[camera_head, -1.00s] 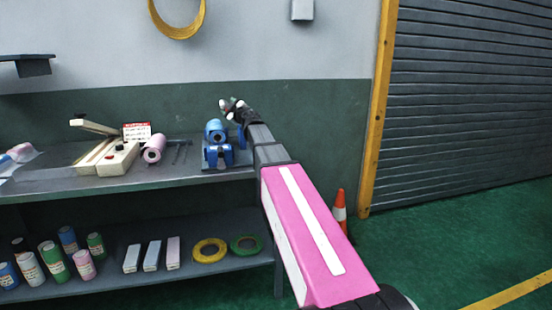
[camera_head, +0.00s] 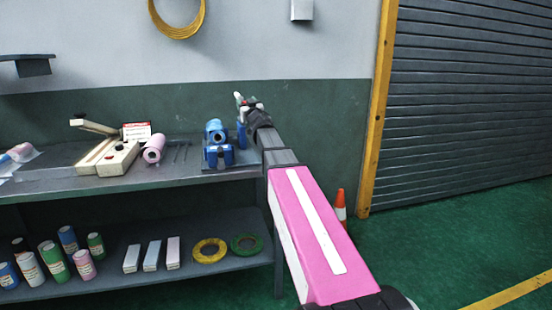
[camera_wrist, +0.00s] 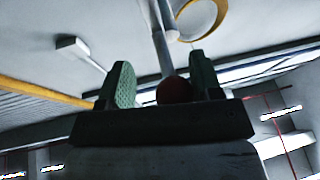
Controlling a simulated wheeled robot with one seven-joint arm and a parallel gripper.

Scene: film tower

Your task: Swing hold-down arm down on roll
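A blue film stand (camera_head: 219,160) with a blue roll (camera_head: 214,130) sits near the right end of the bench. My gripper (camera_head: 244,103) is beside and above it, to the right of the roll. In the wrist view my gripper's two green fingers (camera_wrist: 163,82) stand apart. A dark red knob (camera_wrist: 173,91) at the end of a light grey rod (camera_wrist: 163,40), apparently the hold-down arm, shows in the gap, nearer the right finger. I cannot tell whether they touch. In the head view my gripper and arm hide most of that arm.
On the bench (camera_head: 55,182), a cream sealer-like device (camera_head: 118,158), a pink roll (camera_head: 154,147) and a red-and-white sign (camera_head: 137,131) stand left of the stand. A traffic cone (camera_head: 341,204) stands right of the bench.

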